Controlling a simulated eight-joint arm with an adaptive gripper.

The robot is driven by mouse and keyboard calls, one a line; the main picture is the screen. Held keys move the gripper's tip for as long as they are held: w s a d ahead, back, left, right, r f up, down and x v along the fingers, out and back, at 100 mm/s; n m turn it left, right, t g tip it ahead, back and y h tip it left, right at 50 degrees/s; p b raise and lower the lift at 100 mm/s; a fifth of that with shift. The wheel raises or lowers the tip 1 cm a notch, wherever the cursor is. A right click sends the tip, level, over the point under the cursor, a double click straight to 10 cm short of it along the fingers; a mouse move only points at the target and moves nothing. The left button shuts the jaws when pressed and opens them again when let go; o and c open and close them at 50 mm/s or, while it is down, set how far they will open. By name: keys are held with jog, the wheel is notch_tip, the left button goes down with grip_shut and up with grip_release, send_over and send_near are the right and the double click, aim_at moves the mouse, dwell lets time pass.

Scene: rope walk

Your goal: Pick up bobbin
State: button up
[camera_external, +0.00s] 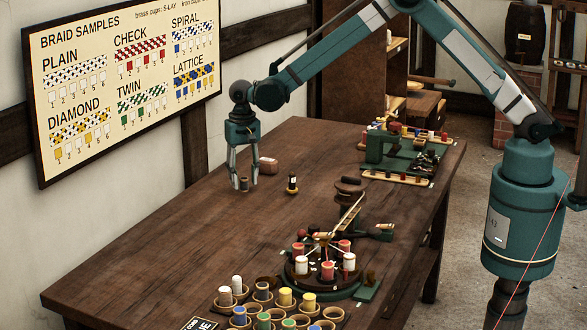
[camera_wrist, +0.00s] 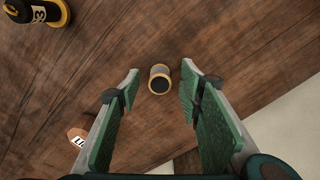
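A small dark bobbin (camera_external: 243,185) with pale rims stands on the wooden table near its wall side. In the wrist view the bobbin (camera_wrist: 159,79) shows a dark round end and a gold-brown rim, centred between my fingertips. My gripper (camera_external: 243,177) points down over it, with one finger on each side. In the wrist view my gripper (camera_wrist: 160,77) is open, with a gap between each finger and the bobbin. Nothing is held.
A black and yellow piece (camera_external: 292,184) stands to the right; in the wrist view it is numbered (camera_wrist: 40,12). A reddish block (camera_external: 268,165) sits close behind my gripper. The braiding stand (camera_external: 325,280) and cups of spools (camera_external: 225,297) are nearer the camera. The table's left part is clear.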

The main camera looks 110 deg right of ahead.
aim_at(244, 178)
jog(key=c, duration=0.9)
jog(key=shift+r, duration=0.1)
jog(key=shift+r+p, duration=0.45)
jog(key=shift+r, duration=4.5)
